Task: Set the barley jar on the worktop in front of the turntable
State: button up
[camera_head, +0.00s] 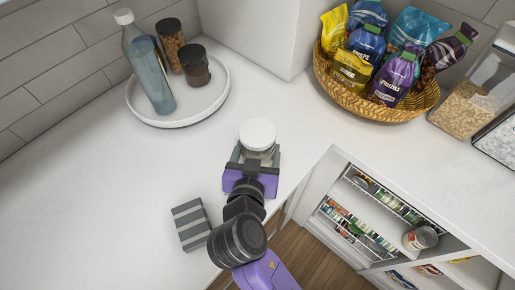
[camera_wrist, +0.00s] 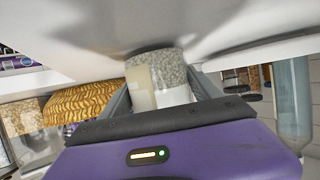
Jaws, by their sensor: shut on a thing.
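My gripper (camera_head: 257,157) is shut on a jar with a white lid (camera_head: 257,133), taken as the barley jar. In the wrist view, a picture turned about upside down, the jar (camera_wrist: 172,68) shows pale grainy contents between the fingers (camera_wrist: 163,92). The jar looks upright, just over or on the white worktop (camera_head: 90,190); I cannot tell whether its base touches. The turntable (camera_head: 205,102) is a round white tray at the upper left of the head view, apart from the jar. It bears a tall blue-grey bottle (camera_head: 148,65) and two dark-lidded jars (camera_head: 171,45) (camera_head: 195,66).
A wicker basket of snack bags (camera_head: 405,108) stands at the back right, beside clear food containers (camera_head: 468,105). A grey striped block (camera_head: 190,223) lies left of my arm. Open shelves with cans (camera_head: 420,238) are below the worktop's front edge. The worktop's left is clear.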

jog(key=shift+f, duration=0.1)
jog(key=o, duration=1.8)
jog(key=shift+r, duration=0.2)
jog(key=b+v, duration=0.1)
jog(key=v, duration=1.1)
jog(key=shift+f+b, duration=0.15)
jog(key=shift+b, duration=0.15)
